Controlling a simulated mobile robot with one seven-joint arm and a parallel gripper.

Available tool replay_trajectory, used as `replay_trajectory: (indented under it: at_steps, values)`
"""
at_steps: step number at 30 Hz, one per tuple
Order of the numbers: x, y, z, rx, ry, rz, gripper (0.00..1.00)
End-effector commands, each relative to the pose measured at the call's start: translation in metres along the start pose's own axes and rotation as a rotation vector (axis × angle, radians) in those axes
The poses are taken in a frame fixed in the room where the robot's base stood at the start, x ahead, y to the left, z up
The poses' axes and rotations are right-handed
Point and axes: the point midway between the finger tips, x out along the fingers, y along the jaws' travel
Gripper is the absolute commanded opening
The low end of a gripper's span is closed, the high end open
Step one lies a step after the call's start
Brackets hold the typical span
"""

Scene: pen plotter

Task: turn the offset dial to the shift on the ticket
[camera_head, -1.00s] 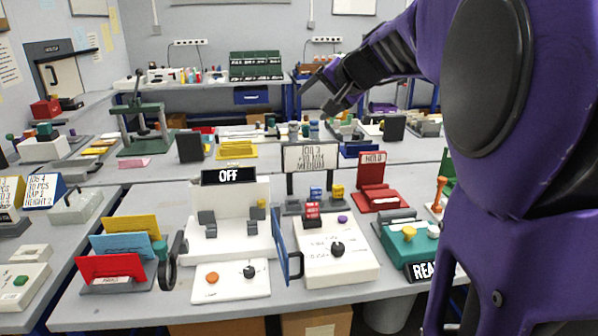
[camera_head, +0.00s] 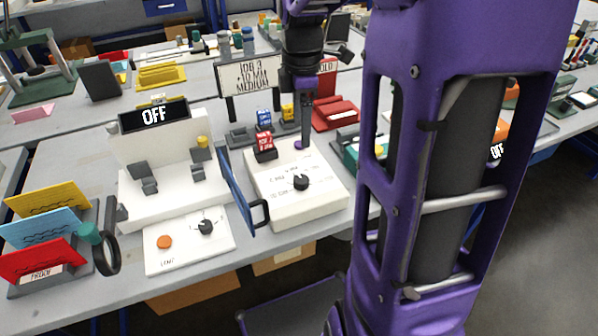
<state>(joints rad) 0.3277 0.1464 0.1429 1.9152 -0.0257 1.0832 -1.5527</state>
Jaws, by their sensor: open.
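A ticket board (camera_head: 250,73) behind the white plotter box reads "JOB 3", what looks like "+10 MM", and "MEDIUM". The white box (camera_head: 326,190) has a black pointer dial (camera_head: 301,182) on top with small printed marks. Another black dial (camera_head: 206,227) sits on a white plate beside an orange button (camera_head: 165,242). I cannot read which dial is the offset dial or where either points exactly. My gripper (camera_head: 305,140) points down at the far edge of the white box, behind the first dial, close to a purple button (camera_head: 298,144). Contact cannot be told.
Red and blue blocks (camera_head: 265,143) stand close left of my gripper. My arm hides the right side.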

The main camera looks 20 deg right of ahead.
Motion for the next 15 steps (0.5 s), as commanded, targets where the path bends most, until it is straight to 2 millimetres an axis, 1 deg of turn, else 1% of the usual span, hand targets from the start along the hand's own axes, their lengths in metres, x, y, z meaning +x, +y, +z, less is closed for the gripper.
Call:
replay_trajectory:
  at_steps: [1, 3, 15]
  values:
    - [0.013, -0.001, 0.0, 0.0, 0.001, -0.005, 0.77]
    - [0.029, -0.001, 0.0, 0.001, 0.001, -0.005, 0.77]
    - [0.115, 0.0, -0.001, 0.004, 0.002, -0.003, 0.77]
